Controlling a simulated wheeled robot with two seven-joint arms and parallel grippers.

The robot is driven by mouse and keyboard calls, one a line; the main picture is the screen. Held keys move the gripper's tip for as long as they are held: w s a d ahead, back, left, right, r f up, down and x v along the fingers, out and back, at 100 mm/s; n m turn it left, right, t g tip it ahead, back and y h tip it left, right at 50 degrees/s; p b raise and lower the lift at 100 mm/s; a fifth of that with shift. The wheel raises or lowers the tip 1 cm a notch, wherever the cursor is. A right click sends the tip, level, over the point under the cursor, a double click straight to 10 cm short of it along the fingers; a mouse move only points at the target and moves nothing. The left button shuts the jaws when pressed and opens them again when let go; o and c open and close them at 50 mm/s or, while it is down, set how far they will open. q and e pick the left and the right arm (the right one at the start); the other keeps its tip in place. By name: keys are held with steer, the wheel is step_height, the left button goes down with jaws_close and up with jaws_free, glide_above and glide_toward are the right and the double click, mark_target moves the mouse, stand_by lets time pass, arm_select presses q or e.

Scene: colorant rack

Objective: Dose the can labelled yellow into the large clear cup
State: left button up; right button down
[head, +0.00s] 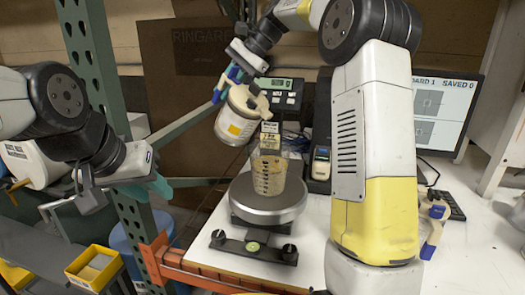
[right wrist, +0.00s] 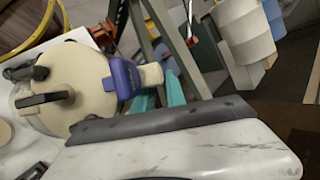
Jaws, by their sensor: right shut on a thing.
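The can with a yellow label patch (head: 237,118) is held tilted in the air, above and left of the large clear cup (head: 268,176). My right gripper (head: 232,75) is shut on the can at its top. In the right wrist view the can's cream lid (right wrist: 85,85) shows, with a blue part beside the teal fingers (right wrist: 160,97). The cup stands upright on the round scale plate (head: 290,208). No stream shows between can and cup, and the can's contents are hidden. My left gripper (head: 160,184) is at the left, away from the cup; its jaw opening is unclear.
The scale's display (head: 283,84) stands behind the cup. A handheld device (head: 320,164) and a monitor (head: 448,112) are further right on the white table (head: 465,235). A green rack post (head: 92,70) and a yellow bin (head: 95,266) are at the left.

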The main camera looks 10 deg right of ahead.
steer(key=shift+s+d+r+y+p, duration=0.3)
steer(key=shift+s+d+p, duration=0.1)
steer(key=shift+s, duration=0.05)
stand_by(1.1)
